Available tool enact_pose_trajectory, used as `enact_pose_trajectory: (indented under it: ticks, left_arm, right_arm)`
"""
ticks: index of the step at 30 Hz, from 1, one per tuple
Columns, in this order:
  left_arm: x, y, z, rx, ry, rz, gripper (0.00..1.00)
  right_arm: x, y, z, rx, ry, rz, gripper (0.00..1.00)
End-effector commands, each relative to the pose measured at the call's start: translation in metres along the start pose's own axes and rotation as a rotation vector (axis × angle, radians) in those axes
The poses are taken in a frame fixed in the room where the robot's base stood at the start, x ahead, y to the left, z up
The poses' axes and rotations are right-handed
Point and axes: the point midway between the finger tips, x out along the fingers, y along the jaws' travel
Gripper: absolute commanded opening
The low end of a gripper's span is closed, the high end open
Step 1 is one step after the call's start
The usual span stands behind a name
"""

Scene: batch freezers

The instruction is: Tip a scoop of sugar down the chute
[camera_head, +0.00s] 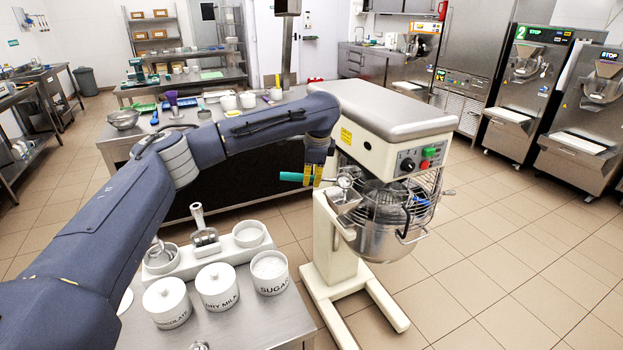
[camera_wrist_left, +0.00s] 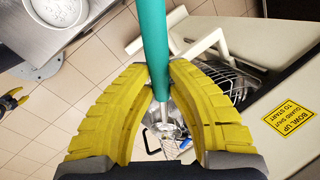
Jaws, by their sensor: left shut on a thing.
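My left gripper (camera_head: 318,176) is shut on the teal handle of a scoop (camera_head: 292,177). In the left wrist view the teal handle (camera_wrist_left: 153,40) passes between its yellow fingers (camera_wrist_left: 161,88). The small metal scoop head is at the chute (camera_head: 345,200) on the mixer's wire guard; whether it touches, and what it holds, I cannot tell. The open sugar tub (camera_head: 271,286), labelled SUGAR, stands on the near table with white contents. What looks like my right gripper (camera_wrist_left: 14,100) shows small at the left edge of the wrist view.
The mixer (camera_head: 395,110) stands on the floor with its bowl (camera_head: 378,240) under the guard. Lidded tubs for dry milk (camera_head: 217,290) and chocolate (camera_head: 167,303) stand beside the sugar. A long worktable (camera_head: 115,145) lies behind my left arm.

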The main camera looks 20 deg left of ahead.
Motion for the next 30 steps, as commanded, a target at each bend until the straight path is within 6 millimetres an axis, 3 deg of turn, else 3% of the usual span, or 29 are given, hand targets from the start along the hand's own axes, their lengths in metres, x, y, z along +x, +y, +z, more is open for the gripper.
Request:
enact_pose_trajectory:
  ticks: [15,30]
  left_arm:
    - [0.001,-0.008,-0.001,0.035,-0.009,0.305,0.00]
    - [-0.004,-0.013,0.000,0.058,-0.010,0.475,0.00]
  right_arm:
    - [0.000,0.000,0.000,0.000,0.000,0.000,0.44]
    - [0.000,0.000,0.000,0.000,0.000,0.000,0.44]
